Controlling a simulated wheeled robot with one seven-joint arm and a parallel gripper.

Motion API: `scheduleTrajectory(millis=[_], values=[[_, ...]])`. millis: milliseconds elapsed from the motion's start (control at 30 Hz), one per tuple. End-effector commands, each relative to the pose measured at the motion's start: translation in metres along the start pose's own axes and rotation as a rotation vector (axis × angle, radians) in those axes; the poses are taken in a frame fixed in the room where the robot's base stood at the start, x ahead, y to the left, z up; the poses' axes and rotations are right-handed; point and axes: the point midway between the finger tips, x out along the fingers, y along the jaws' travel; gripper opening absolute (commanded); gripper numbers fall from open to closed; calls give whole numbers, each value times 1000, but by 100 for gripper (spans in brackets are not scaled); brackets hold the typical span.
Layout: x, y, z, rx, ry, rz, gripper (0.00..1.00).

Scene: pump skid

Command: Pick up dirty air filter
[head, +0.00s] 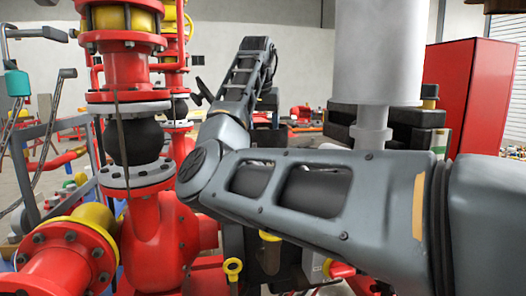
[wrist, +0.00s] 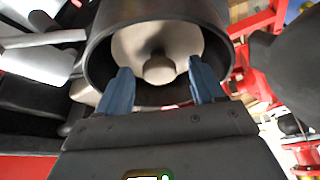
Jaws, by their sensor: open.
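My gripper (wrist: 160,76) shows in the wrist view, its two blue fingers apart with nothing between them. The fingertips are at the near rim of a dark round housing (wrist: 103,62). Inside the housing is a pale beige disc (wrist: 135,45) with a round knob (wrist: 160,69) at its middle, in line with the gap between the fingers. The disc may be the end of the dirty air filter, but I cannot tell for sure. I cannot tell whether the fingers touch the housing. In the head view my arm crosses the middle, and I cannot make out the gripper.
In the head view, red flanged piping (head: 150,240) stands at the left. A large pale cylinder (head: 375,50) hangs in front at the right of centre. A red cabinet (head: 475,95) stands at the right. Red framing (wrist: 258,30) lies right of the housing in the wrist view.

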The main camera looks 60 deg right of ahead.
Motion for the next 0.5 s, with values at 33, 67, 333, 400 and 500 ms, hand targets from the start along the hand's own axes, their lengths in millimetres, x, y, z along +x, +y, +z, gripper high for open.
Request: scheduleTrajectory(millis=[33, 67, 333, 400, 500], values=[[0, 0, 0, 0, 0, 0, 68], [0, 0, 0, 0, 0, 0, 68], [0, 0, 0, 0, 0, 0, 55], [0, 0, 0, 0, 0, 0, 48], [0, 0, 0, 0, 0, 0, 38]])
